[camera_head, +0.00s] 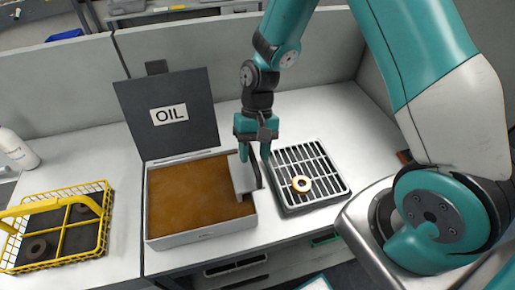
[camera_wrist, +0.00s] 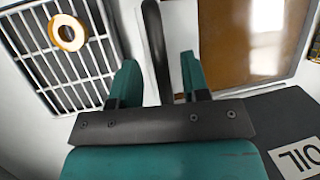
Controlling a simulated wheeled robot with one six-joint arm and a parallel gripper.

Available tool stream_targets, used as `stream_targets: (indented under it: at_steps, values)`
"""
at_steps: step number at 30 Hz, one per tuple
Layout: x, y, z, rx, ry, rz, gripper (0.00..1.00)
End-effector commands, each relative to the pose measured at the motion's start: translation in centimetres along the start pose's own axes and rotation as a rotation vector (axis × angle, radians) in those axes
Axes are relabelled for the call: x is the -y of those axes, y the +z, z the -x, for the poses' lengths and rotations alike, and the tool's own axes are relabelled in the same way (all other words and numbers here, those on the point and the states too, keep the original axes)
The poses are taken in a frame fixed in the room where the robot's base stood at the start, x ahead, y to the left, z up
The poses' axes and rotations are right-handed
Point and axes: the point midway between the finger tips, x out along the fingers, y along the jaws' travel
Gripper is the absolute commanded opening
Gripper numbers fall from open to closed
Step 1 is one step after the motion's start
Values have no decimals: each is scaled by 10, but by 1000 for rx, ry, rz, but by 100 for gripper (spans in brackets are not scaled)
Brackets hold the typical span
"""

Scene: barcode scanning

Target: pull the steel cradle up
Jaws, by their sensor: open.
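The steel cradle (camera_head: 242,179) shows as a pale plate with a dark upright handle at the right edge of the oil tank (camera_head: 198,231); any part of it under the oil is hidden. Its dark handle also shows in the wrist view (camera_wrist: 155,45), lined up with the gap between my fingertips. My gripper (camera_head: 256,156) is open above the tank's right side, fingers pointing down, close to the handle. In the wrist view my gripper (camera_wrist: 159,75) has one finger to each side of the handle's line. I cannot tell whether either touches it.
The tank's dark lid (camera_head: 170,112), labelled OIL, stands open behind it. A slatted drain rack (camera_head: 318,163) with a brass-coloured ring (camera_head: 301,184) is close on the right. A yellow wire basket (camera_head: 60,231) with dark rings stands left. A white bottle (camera_head: 17,149) is farther left.

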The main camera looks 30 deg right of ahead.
Motion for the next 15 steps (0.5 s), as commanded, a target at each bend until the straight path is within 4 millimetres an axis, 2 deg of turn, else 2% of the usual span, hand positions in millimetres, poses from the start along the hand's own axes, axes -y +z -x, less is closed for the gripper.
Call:
stream_targets:
  at_steps: [2, 6, 8, 15]
  values:
    - [0, 0, 0, 0, 0, 0, 42]
    - [0, 0, 0, 0, 0, 0, 10]
    - [0, 0, 0, 0, 0, 0, 0]
    - [1, 2, 6, -1, 0, -1, 0]
